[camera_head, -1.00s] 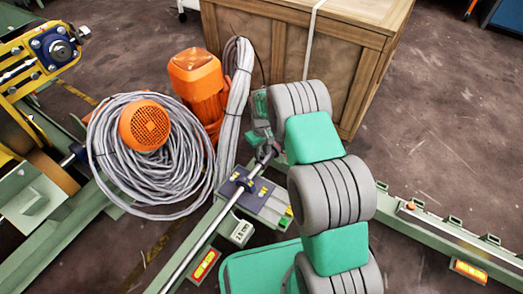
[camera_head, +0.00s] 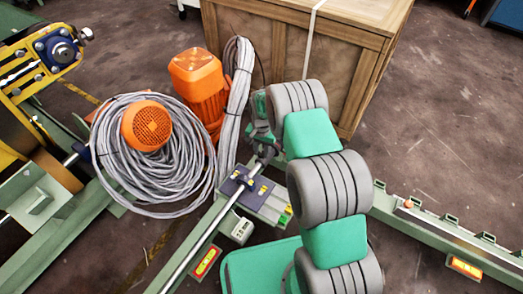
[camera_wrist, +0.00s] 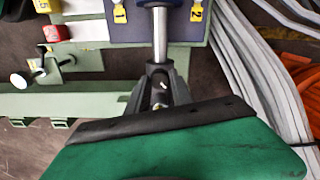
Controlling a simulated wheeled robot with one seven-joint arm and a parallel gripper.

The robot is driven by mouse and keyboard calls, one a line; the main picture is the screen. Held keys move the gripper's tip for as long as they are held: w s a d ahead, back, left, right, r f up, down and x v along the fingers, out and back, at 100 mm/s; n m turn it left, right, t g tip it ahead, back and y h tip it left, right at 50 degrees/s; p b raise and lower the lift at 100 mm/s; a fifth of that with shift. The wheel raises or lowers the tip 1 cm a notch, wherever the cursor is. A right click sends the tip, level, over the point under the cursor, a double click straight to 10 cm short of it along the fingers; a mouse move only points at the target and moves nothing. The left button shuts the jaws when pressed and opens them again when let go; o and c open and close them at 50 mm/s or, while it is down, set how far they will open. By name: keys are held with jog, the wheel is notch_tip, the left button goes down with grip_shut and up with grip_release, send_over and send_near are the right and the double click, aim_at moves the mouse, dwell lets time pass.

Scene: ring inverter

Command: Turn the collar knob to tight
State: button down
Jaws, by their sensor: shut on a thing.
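My gripper (camera_wrist: 160,82) is at the bottom end of a bright metal shaft (camera_wrist: 160,35) in the wrist view. Its dark fingers are shut around the shaft's end, where the collar knob is mostly hidden between them. The shaft runs over a dark blue block (camera_wrist: 138,25) with a yellow tag marked 1 (camera_wrist: 119,14) on the left and one marked 2 (camera_wrist: 196,14) on the right. In the head view my gripper (camera_head: 264,150) meets the far end of the long rod (camera_head: 207,238), just beyond the blue block (camera_head: 237,184). The knob's turn position cannot be read.
A coil of grey cable (camera_head: 112,170) and orange motors (camera_head: 198,85) stand close to the left of my gripper. A wooden crate (camera_head: 338,65) stands behind my arm. Green rails (camera_head: 440,235) run to the right. Bare floor (camera_head: 440,120) shows at the right.

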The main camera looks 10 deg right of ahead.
aim_at(262, 153)
jog(key=m, duration=0.4)
jog(key=shift+m, duration=1.8)
jog(key=c, duration=1.4)
grip_release()
jog(key=shift+r+p, duration=0.1)
jog(key=shift+p, duration=0.2)
notch_tip(262, 153, up, 8)
jog(key=p, duration=0.2)
jog(key=shift+p, duration=0.4)
